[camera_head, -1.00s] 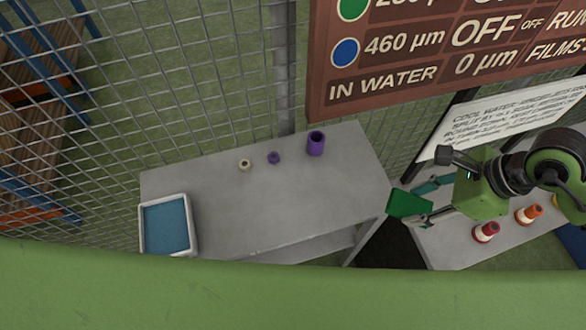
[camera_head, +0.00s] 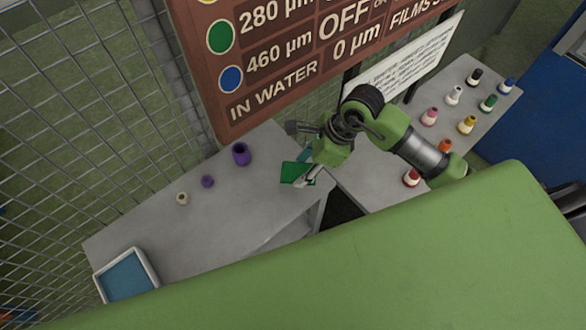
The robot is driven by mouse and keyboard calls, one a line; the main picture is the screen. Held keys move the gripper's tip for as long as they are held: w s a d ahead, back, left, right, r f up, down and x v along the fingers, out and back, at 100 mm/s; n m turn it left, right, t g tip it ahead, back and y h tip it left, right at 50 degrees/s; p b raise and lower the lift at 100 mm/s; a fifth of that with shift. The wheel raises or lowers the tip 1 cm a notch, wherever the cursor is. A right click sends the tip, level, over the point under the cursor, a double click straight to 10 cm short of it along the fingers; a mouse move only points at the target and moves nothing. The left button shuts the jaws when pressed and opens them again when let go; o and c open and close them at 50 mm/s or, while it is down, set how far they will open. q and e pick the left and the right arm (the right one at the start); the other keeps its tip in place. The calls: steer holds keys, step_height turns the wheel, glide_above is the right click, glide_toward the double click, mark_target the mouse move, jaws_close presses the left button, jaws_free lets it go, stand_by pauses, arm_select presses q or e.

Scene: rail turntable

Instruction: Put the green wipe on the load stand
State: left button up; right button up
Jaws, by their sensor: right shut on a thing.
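The green wipe (camera_head: 294,172) is a small flat green piece, held by my right gripper (camera_head: 308,174) at one edge. The gripper is shut on it, over the right end of the left grey table (camera_head: 215,222); the gap between wipe and tabletop cannot be judged. My left gripper is out of view. No label marks the load stand, so I cannot tell for sure which surface it is.
On the left table stand a purple cylinder (camera_head: 241,154), a small purple piece (camera_head: 207,181), a beige ring (camera_head: 182,198) and a white-rimmed blue tray (camera_head: 126,277). The right grey table (camera_head: 372,187) holds several coloured bottles. A brown sign (camera_head: 290,62) stands behind.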

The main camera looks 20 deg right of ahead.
mark_target(296, 167)
steer(key=w+f, duration=0.1)
steer(key=w+a+f, duration=0.1)
steer(key=shift+a+f, duration=0.3)
steer(key=shift+w+a+f+p, duration=0.2)
steer(key=shift+a+f+p, duration=0.05)
steer(key=shift+f+p, duration=0.25)
step_height(296, 167, down, 2)
steer(key=shift+f+p, duration=0.1)
steer(key=shift+p, duration=0.55)
steer(key=shift+f, duration=0.25)
steer(key=shift+d+f, duration=0.1)
steer(key=shift+f, duration=0.05)
steer(key=shift+f, duration=0.1)
steer(key=o, duration=1)
